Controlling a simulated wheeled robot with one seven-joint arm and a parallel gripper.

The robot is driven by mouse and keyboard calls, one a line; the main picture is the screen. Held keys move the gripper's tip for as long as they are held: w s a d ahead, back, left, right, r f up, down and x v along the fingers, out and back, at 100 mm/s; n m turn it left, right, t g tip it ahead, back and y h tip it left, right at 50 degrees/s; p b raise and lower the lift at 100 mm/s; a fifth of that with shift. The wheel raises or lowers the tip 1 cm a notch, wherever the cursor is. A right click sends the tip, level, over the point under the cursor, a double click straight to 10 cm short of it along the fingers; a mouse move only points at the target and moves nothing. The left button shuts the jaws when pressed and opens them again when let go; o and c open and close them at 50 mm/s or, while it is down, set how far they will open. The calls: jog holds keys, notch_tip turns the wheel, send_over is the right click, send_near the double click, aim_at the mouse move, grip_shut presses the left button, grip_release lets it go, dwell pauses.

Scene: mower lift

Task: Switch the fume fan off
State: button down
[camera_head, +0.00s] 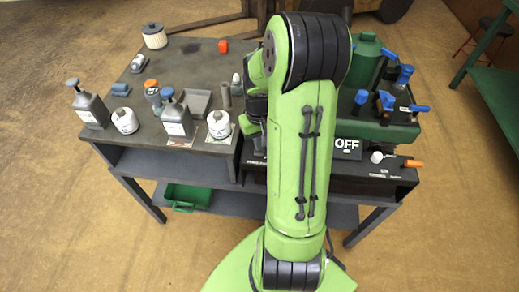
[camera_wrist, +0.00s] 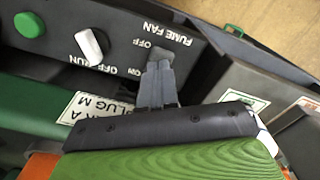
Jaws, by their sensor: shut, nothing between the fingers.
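The fume fan label (camera_wrist: 163,33) is printed in white on a black control panel in the wrist view, upside down, with small OFF and ON marks below it. My gripper (camera_wrist: 158,68) is shut and empty, its grey fingertips at the panel beside these marks. The fume fan switch is mostly hidden by the fingertips. I cannot tell its position or whether the fingers touch it. In the head view my arm covers the gripper and this part of the panel.
A white knob (camera_wrist: 91,47) with OFF and RUN marks and a green button (camera_wrist: 28,25) share the panel. An OFF sign (camera_head: 346,144) shows right of my arm.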

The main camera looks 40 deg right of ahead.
jog(key=shift+f+b, duration=0.65)
jog(key=shift+f, duration=0.2)
dwell(0.3)
notch_tip(320, 180, up, 7)
jog(key=p, duration=0.6)
jog(key=shift+r, duration=0.15)
